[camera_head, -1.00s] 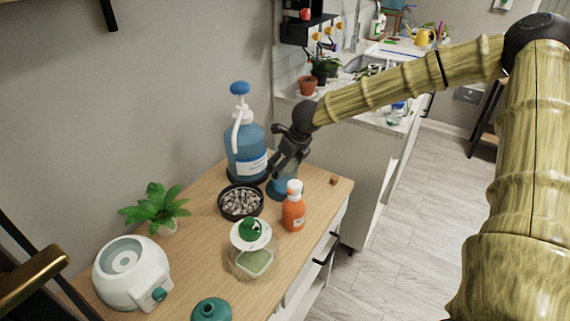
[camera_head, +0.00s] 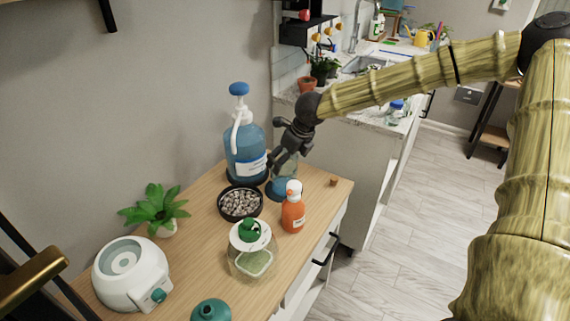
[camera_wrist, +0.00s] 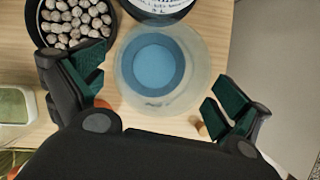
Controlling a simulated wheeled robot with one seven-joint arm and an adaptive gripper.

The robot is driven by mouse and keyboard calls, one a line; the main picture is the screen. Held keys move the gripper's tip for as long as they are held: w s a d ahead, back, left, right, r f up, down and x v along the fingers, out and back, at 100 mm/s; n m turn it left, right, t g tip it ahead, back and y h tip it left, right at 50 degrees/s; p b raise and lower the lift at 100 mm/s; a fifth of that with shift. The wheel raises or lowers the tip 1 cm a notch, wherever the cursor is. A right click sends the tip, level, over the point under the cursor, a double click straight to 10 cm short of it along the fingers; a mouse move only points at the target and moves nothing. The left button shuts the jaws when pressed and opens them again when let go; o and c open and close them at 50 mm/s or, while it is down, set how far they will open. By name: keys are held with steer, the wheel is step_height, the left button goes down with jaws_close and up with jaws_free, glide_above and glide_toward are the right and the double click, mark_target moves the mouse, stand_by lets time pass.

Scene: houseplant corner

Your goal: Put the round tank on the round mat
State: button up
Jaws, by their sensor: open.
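A clear round tank (camera_head: 289,163) stands on the wooden cabinet top, behind the orange bottle. A blue round area, which I take for the round mat (camera_head: 280,189), shows at its foot. In the wrist view, the tank (camera_wrist: 162,101) appears from above as a pale see-through ring, with the blue disc (camera_wrist: 152,64) inside its outline. I cannot tell for sure whether that blue is the mat below or something in the tank. My gripper (camera_head: 284,155) is just above the tank, open and empty. In the wrist view its fingers (camera_wrist: 155,90) are spread wide apart, either side of the tank.
A large blue pump bottle (camera_head: 244,150) and a dark bowl of pebbles (camera_head: 241,203) stand close left of the tank. An orange bottle (camera_head: 293,211) stands in front, a small cork-like piece (camera_head: 333,181) to the right. A green-lidded jar (camera_head: 250,252) is nearer.

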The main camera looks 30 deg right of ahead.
steer(key=v, duration=0.9)
